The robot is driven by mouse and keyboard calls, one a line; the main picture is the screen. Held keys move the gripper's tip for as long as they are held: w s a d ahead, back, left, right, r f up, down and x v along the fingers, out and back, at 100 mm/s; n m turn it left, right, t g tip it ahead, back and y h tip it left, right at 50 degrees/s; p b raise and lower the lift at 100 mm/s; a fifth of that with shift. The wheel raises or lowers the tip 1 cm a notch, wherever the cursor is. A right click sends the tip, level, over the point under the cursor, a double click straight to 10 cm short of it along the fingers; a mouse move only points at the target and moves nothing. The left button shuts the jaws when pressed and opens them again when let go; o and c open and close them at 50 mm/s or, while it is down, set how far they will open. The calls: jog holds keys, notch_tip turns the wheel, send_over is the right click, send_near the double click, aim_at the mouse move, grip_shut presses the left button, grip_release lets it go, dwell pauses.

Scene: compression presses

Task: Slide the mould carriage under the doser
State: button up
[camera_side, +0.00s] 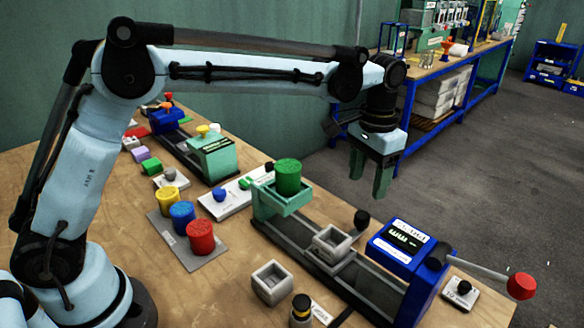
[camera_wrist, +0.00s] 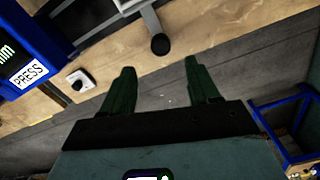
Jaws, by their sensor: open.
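The mould carriage (camera_side: 330,243) is a small light-grey open box on a dark rail, between the doser and the blue press. A grey rod with a black knob (camera_side: 361,217) sticks out from its far side; the knob also shows in the wrist view (camera_wrist: 160,44). The doser is a green frame (camera_side: 282,199) with a green cylinder (camera_side: 288,176) on top, at the rail's left end. My gripper (camera_side: 368,196) is open and empty above and beyond the knob. In the wrist view my gripper (camera_wrist: 159,66) has its fingers spread, with the knob ahead between them.
The blue press (camera_side: 400,249) has a lever with a red ball (camera_side: 521,286) over the table edge. A loose grey mould (camera_side: 272,283) stands in front of the rail. Yellow, blue and red cups (camera_side: 201,237) stand left. A second rail station (camera_side: 212,156) is behind.

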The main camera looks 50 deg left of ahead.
aim_at(361, 216)
notch_tip(361, 216, down, 10)
jog(key=shift+r, duration=0.25)
grip_shut()
dwell(0.4)
